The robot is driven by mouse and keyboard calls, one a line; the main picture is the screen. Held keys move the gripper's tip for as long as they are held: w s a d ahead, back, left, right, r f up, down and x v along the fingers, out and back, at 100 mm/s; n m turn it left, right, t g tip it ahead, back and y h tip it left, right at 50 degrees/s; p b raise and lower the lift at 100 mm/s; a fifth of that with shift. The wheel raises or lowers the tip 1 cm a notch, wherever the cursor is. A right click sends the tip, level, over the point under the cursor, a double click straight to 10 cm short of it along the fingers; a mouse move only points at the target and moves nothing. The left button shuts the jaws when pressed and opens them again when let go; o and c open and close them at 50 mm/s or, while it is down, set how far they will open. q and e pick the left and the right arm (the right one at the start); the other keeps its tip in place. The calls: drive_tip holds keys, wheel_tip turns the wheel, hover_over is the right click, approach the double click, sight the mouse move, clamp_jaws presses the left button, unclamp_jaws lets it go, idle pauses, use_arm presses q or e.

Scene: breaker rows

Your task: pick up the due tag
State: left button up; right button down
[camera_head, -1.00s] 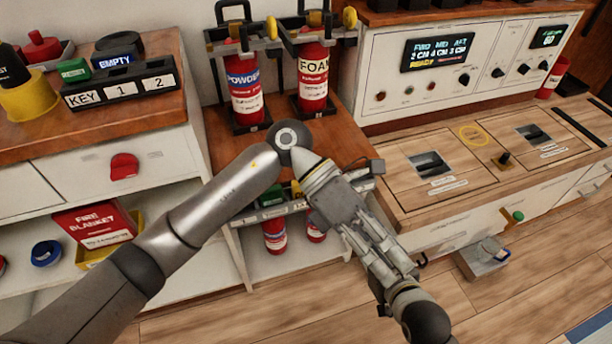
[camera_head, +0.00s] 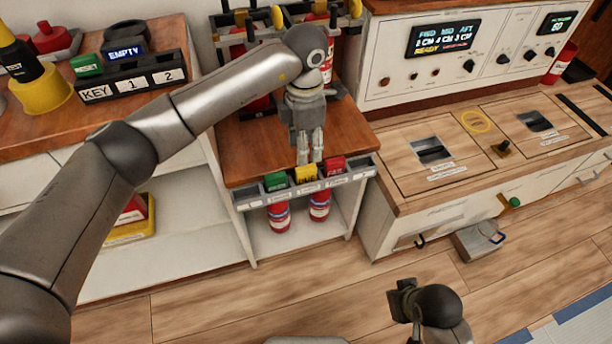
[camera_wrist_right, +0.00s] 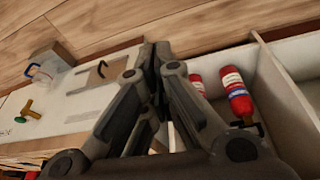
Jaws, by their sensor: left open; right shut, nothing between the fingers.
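A tray with small upright tags is on the front edge of the wooden shelf: a green tag (camera_head: 276,181), a yellow tag (camera_head: 306,174) and a red tag (camera_head: 335,165). Their lettering is too small to read, so I cannot confirm by text which is the due tag. My left gripper (camera_head: 310,161) points down just above and behind the yellow tag, with its fingers narrowly open and empty. I cannot tell whether it touches the tag. My right gripper (camera_wrist_right: 155,50) is shut and empty in the right wrist view, away from the tags.
The tag tray (camera_head: 362,172) has pale labels along its front. Red extinguishers (camera_head: 319,203) stand below it, and others behind my left arm. A white console (camera_head: 470,60) and wooden counter (camera_head: 455,172) are to the right. A black key rack (camera_head: 128,87) is at left.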

sight(306, 168)
use_arm(q)
drive_tip(key=f, duration=0.4)
drive_tip(key=shift+s+d+f+b, duration=0.15)
drive_tip(key=shift+s+f+b, duration=0.05)
drive_tip(key=shift+s+b, duration=0.1)
drive_tip(key=shift+f, duration=0.5)
clamp_jaws()
use_arm(e)
drive_tip(key=v, duration=0.2)
drive_tip(key=shift+w+r, duration=0.1)
drive_tip(key=shift+r, duration=0.3)
